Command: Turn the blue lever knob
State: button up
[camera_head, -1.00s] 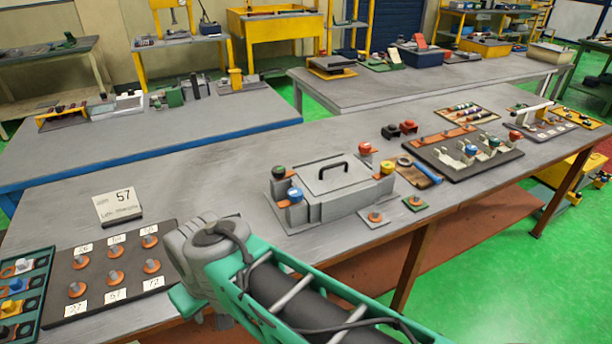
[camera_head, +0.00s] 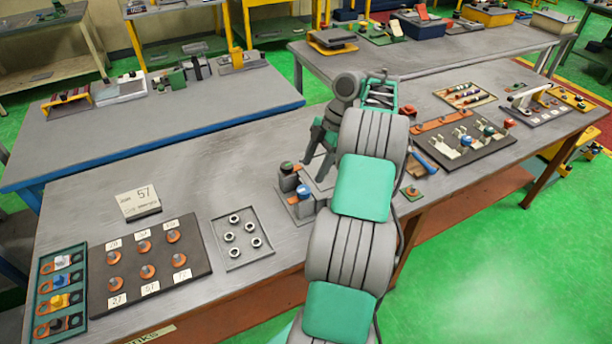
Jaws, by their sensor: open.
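A blue knob (camera_head: 303,191) sits on a grey post at the near left corner of the grey box fixture (camera_head: 304,213). A dark knob with a green top (camera_head: 287,168) stands just behind it. A dark board (camera_head: 460,155) at the right carries several small levers, among them one with a blue knob (camera_head: 466,141); I cannot tell which blue knob is meant. My gripper (camera_head: 316,170) is open, fingers pointing down, above the box and close to the right of its blue knob. No contact shows. My arm hides most of the box and its handle.
A dark board with orange-ringed pegs (camera_head: 145,262) and a tray of metal nuts (camera_head: 243,240) lie at the left. A card reading 57 (camera_head: 139,204) stands behind them. A blue-handled tool (camera_head: 424,161) lies right of my arm.

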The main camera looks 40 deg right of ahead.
aim_at(304, 190)
jog(key=b+x, duration=0.5)
jog(key=x, duration=0.3)
jog(key=shift+r, duration=0.1)
grip_shut()
dwell(0.4)
